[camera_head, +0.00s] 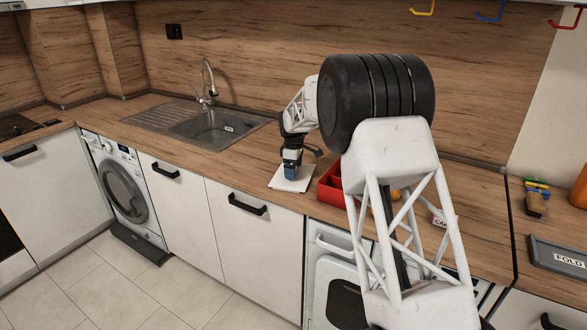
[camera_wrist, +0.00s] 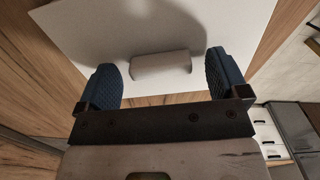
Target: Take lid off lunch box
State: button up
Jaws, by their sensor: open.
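The lunch box (camera_head: 328,188) is red and stands on the wooden counter, open at the top, with dividers inside. My arm hides its right part. The white lid (camera_head: 303,183) appears to lie flat on the counter just left of the box, apart from it. My gripper (camera_head: 290,174) is pointed down over the lid. In the wrist view, the lid (camera_wrist: 95,35) fills the upper part and its small white handle (camera_wrist: 161,66) sits between the blue fingertips. My gripper (camera_wrist: 162,78) is open, with a gap on both sides of the handle.
A sink (camera_head: 208,128) with a tap lies to the left. An orange round thing (camera_head: 394,194) and a small labelled card (camera_head: 445,219) are right of the box, partly behind my arm. The counter left of the lid is clear.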

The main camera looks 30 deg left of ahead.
jog(key=shift+r, duration=3.95)
jog(key=shift+d, duration=0.1)
